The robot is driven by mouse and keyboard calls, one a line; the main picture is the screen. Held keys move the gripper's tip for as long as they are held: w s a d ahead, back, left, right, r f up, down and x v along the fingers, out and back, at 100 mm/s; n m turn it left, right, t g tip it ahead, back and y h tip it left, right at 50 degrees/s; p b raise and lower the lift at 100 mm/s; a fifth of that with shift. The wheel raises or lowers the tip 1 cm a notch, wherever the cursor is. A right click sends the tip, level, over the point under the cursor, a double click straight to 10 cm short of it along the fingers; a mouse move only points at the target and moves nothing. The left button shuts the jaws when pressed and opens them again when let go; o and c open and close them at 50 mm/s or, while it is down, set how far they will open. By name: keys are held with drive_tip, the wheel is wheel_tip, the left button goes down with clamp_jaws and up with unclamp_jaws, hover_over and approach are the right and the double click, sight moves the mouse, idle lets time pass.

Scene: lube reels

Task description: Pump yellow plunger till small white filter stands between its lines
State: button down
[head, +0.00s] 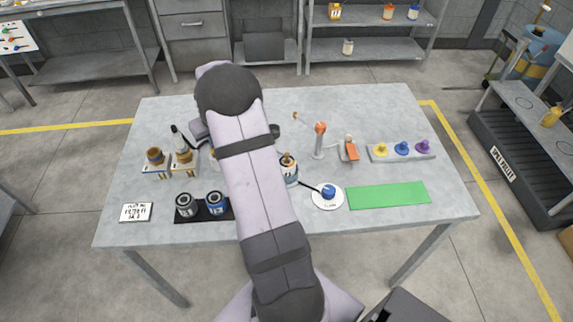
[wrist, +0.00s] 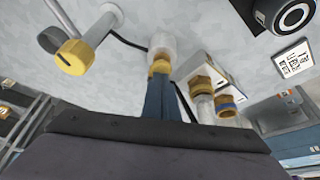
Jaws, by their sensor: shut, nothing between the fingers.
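My gripper (wrist: 159,82) is shut and empty; its fingertips overlap a yellow collar (wrist: 159,67) under a pale, clear-looking cylinder (wrist: 162,44) in the wrist view. I cannot tell whether they touch. To the left, a yellow-ended cylinder (wrist: 76,57) sits on a pale post; I cannot tell which yellow part is the plunger. Two brass-topped units (wrist: 201,84) (wrist: 227,103) with white boxes stand to the right, and in the head view at the table's left (head: 155,157) (head: 184,160). In the head view my arm hides my gripper and the spot under it. No filter lines are readable.
Two cans (head: 187,205) (head: 216,204) stand on a dark mat at the front left, beside a text card (head: 137,212).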

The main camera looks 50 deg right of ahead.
drive_tip(key=shift+r+p, duration=1.95)
drive_tip(key=shift+r, duration=1.2)
drive_tip(key=shift+s+a+m, duration=0.1)
drive_tip(key=shift+s+m, duration=0.05)
drive_tip(key=shift+m, duration=0.25)
drive_tip(key=s+a+f+m+g+y, duration=0.1)
drive_tip(key=s+a+f+g, duration=0.3)
drive_tip(key=s, duration=0.5)
drive_tip(key=s+a+f+m+g+y, duration=0.1)
drive_tip(key=s+a+f, duration=0.3)
drive_tip(key=s, duration=0.5)
drive_tip(key=s+a+r+n+g, duration=0.1)
drive_tip(key=s+a+r, duration=0.2)
drive_tip(key=s+a, duration=0.3)
drive_tip(key=s+a+r+n+g, duration=0.1)
drive_tip(key=s+a+r+n, duration=0.15)
drive_tip(key=s+a, duration=0.3)
drive_tip(key=w+a+r+n+t, duration=0.1)
drive_tip(key=a+r+n+t, duration=0.1)
drive_tip(key=a+r, duration=0.3)
drive_tip(key=shift+w+a+t+h, duration=0.15)
drive_tip(key=shift+t+h, duration=0.15)
drive_tip(key=shift+h, duration=0.1)
